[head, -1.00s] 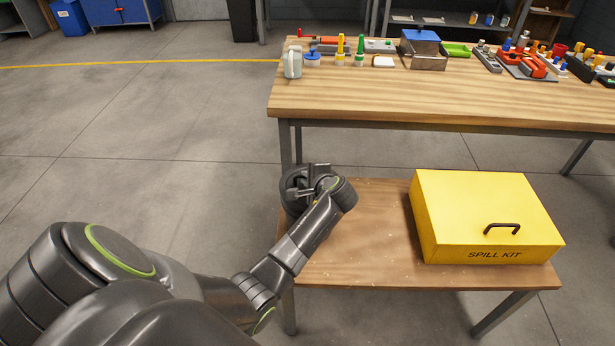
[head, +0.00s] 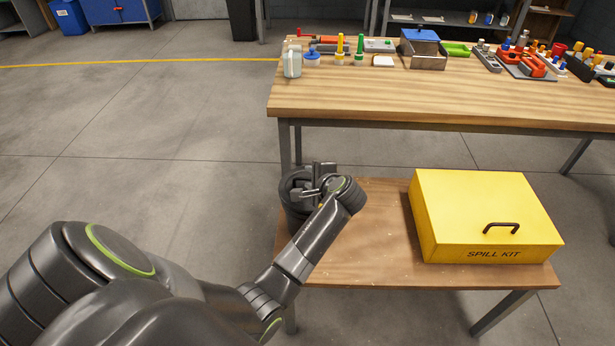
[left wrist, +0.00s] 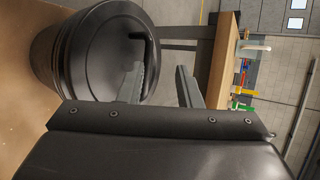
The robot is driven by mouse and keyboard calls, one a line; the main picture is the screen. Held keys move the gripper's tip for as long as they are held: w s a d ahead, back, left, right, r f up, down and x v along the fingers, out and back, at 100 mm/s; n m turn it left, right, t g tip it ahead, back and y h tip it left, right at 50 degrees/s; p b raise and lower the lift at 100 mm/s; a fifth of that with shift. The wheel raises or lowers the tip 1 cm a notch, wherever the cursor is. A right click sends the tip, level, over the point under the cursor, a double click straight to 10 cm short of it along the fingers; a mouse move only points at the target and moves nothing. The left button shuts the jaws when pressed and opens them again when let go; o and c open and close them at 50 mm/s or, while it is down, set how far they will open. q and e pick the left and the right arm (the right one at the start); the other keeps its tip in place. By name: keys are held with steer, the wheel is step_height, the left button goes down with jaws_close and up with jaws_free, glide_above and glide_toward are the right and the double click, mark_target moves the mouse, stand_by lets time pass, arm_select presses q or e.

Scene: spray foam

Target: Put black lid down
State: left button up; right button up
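The round black lid (left wrist: 90,50) lies on top of a black ribbed bucket (left wrist: 42,50) in the left wrist view and looks seated on it. In the head view the bucket (head: 292,205) stands at the left end of the low wooden table, partly hidden by my left arm. My left gripper (left wrist: 159,70) has its two fingers apart with nothing visible between them. One finger overlaps the lid's edge in the picture, close to a dark bar-like handle; I cannot tell if it touches. In the head view the left gripper (head: 320,174) is beside the lid. My right gripper is not in view.
A yellow spill kit box (head: 484,212) stands on the right of the low table (head: 385,245). The table between it and the bucket is clear.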

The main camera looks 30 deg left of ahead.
arm_select(q)
steer(key=v, duration=0.8)
steer(key=shift+s+d+r, duration=0.15)
steer(key=shift+d+r, duration=0.05)
steer(key=shift+d, duration=0.1)
